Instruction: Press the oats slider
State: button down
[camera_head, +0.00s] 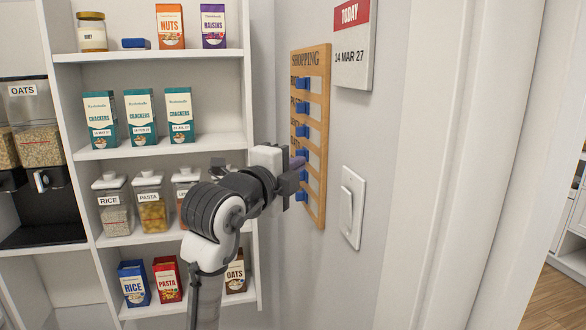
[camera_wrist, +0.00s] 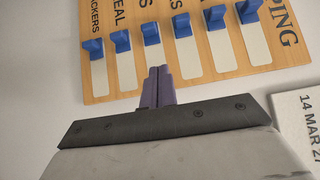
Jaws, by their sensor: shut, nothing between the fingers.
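The wooden SHOPPING board (camera_head: 322,60) hangs on the wall, with a column of blue sliders at the left ends of their slots. It fills the top of the wrist view (camera_wrist: 268,75). The third slider (camera_wrist: 151,33) and fourth slider (camera_wrist: 182,25) have cut-off labels ending in S, so I cannot tell for certain which one is oats. My gripper (camera_head: 298,162) is shut and empty, in front of the board's lower half. In the wrist view its purple fingertips (camera_wrist: 158,72) overlap the board below the third and fourth sliders.
A calendar (camera_head: 354,45) hangs right of the board, and a white wall switch (camera_head: 351,208) is below it. Shelves (camera_head: 150,57) with boxes and jars stand to the left. An oats dispenser (camera_head: 38,145) is at the far left. A door frame is at the right.

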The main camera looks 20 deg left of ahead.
jog(key=s+a+b, duration=0.1)
jog(key=s, duration=0.6)
jog(key=shift+a+f+b, duration=0.2)
jog(key=shift+a+b, duration=0.1)
jog(key=shift+b, duration=0.05)
jog(key=shift+s, duration=0.15)
